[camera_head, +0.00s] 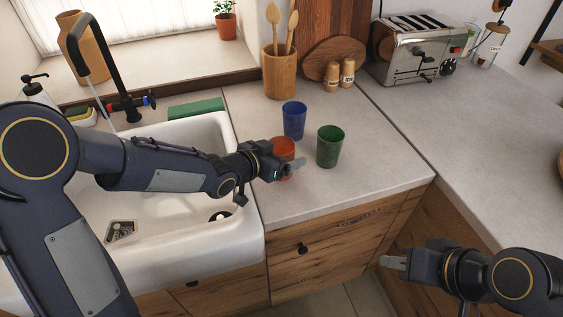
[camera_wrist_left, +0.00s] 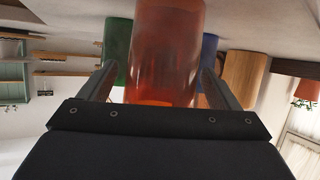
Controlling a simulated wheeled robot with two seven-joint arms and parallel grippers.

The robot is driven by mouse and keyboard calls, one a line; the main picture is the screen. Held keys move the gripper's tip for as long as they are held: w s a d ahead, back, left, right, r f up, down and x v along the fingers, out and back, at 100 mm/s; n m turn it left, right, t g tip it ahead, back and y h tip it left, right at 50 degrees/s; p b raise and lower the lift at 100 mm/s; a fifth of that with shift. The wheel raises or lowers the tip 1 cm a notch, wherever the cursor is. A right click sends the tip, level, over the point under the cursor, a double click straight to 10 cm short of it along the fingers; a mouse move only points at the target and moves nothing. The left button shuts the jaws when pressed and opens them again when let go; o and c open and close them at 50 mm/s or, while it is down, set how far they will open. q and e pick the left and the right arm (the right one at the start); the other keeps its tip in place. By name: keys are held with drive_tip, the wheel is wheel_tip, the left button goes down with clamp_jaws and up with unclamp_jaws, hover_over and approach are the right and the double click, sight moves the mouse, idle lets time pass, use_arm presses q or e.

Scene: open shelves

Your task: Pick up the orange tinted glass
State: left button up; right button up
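The orange tinted glass (camera_head: 284,150) stands on the counter right of the sink, partly hidden by my left gripper (camera_head: 291,168) in the head view. In the left wrist view the orange glass (camera_wrist_left: 165,50) stands between the fingers of my left gripper (camera_wrist_left: 160,78). The fingers are apart, one on each side of it, with a small gap at the left finger. Contact at the right finger is unclear. My right gripper (camera_head: 393,262) is at the lower right, away from the glasses; its finger opening cannot be made out.
A blue glass (camera_head: 294,120) stands just behind the orange one, and a green glass (camera_head: 330,147) stands close to its right. A wooden utensil holder (camera_head: 279,75), shakers (camera_head: 347,73) and a toaster (camera_head: 418,52) are further back. The counter right of the green glass is clear.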

use_arm(q)
drive_tip(key=c, duration=1.1)
drive_tip(key=shift+c, duration=0.2)
drive_tip(key=shift+r, duration=0.1)
